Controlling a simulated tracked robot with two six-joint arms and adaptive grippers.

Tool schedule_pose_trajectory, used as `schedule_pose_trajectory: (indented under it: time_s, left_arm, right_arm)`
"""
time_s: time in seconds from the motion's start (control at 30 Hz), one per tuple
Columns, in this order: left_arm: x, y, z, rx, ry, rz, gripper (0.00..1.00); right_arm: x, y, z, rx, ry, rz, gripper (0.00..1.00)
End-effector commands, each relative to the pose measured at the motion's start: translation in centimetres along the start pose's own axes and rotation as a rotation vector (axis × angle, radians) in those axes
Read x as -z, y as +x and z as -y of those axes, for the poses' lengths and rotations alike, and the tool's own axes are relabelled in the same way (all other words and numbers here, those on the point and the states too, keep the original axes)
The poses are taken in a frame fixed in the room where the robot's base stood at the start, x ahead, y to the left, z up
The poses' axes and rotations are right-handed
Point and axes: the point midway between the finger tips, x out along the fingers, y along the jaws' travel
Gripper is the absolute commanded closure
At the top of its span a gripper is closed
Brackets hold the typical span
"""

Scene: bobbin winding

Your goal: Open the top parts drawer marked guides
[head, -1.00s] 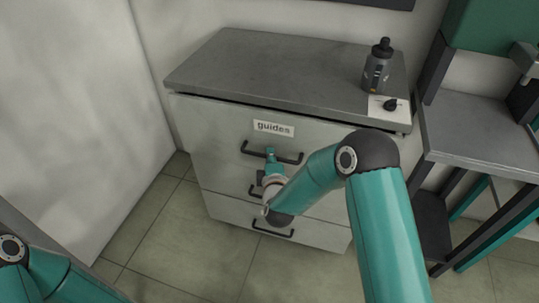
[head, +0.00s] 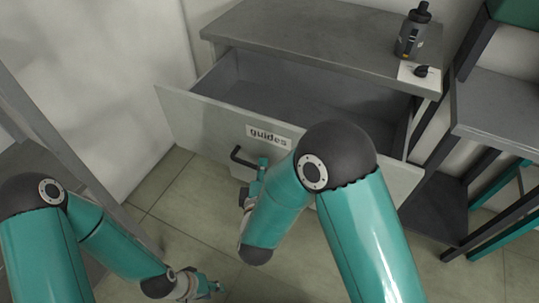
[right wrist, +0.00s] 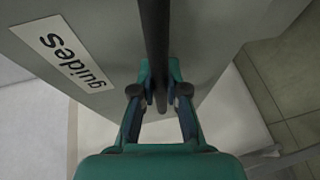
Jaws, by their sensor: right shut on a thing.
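The top drawer marked guides (head: 190,115) is pulled well out of the grey cabinet in the head view, and its inside (head: 300,100) shows empty where visible. Its label (head: 268,137) faces me. My right gripper (head: 262,165) is at the black bar handle (head: 238,158), partly hidden by my right arm. In the right wrist view my right gripper (right wrist: 159,100) is shut on the handle (right wrist: 155,45), one finger on each side, next to the label (right wrist: 76,55). My left gripper (head: 215,290) is low at the bottom left; its fingers are too small to judge.
A dark bottle (head: 412,32) and a small black knob-like part on a white card (head: 420,72) stand on the cabinet top (head: 310,38). A grey-topped bench (head: 500,105) stands at the right. A wall is at the left. Floor tiles (head: 175,190) show in front.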

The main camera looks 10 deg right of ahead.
Motion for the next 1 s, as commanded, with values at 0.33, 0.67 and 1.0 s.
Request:
schedule_pose_trajectory:
  time_s: [0.33, 0.67, 1.0]
  left_arm:
    - [-0.01, 0.07, 0.03, 0.000, 0.000, 0.000, 0.65]
    - [-0.01, 0.07, 0.03, 0.000, 0.000, 0.000, 0.65]
    - [-0.01, 0.05, 0.02, 0.000, 0.000, 0.000, 0.65]
  right_arm:
    - [0.40, -1.38, 0.72, 0.011, -0.005, 0.005, 1.00]
    - [0.42, -1.33, 0.73, 0.012, -0.005, 0.005, 0.72]
    - [0.64, -1.31, 0.45, 0.005, -0.002, 0.000, 0.61]
